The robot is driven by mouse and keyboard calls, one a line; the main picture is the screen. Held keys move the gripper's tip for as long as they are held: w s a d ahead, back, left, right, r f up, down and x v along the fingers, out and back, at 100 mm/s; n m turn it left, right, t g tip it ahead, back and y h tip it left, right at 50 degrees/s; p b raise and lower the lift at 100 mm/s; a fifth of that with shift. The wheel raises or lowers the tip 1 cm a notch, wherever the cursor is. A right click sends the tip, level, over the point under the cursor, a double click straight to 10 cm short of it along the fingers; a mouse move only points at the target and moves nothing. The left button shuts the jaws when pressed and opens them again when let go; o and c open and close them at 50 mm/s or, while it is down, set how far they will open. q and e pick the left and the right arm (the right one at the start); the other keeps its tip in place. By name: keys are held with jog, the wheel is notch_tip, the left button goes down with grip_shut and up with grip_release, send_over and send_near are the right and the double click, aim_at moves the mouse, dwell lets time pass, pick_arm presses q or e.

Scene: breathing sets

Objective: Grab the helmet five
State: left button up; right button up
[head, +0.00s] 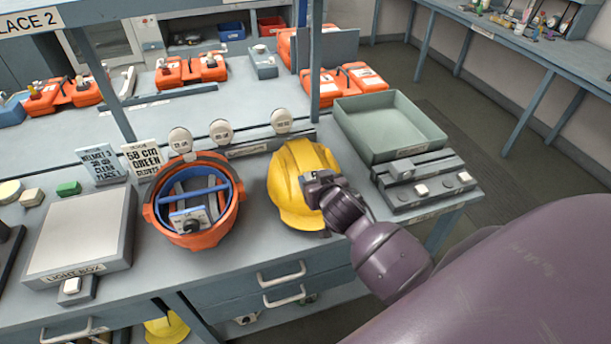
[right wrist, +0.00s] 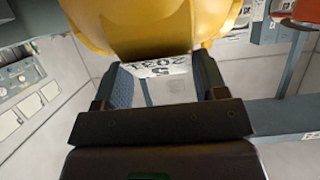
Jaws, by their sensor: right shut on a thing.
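The yellow helmet (head: 293,180) is at the bench's front edge, right of the orange helmet. In the right wrist view the yellow helmet (right wrist: 140,25) fills the top, and a white label (right wrist: 160,67) with an upside-down 5 and 2031 shows between the fingers. My right gripper (head: 322,190) is shut on the yellow helmet at its near right side. I cannot tell whether the helmet still touches the bench. My left gripper is out of view.
An orange helmet (head: 219,231) lies upturned with a blue harness inside. A light box (head: 85,235) is at left. A grey-green tray (head: 395,140) and a switch panel (head: 425,185) are at right. Round tags (head: 282,121) stand behind the helmets. Drawer handles (head: 283,276) project below.

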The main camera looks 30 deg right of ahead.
jog(key=shift+s+f, duration=0.1)
jog(key=shift+f, duration=0.1)
jog(key=c, duration=0.7)
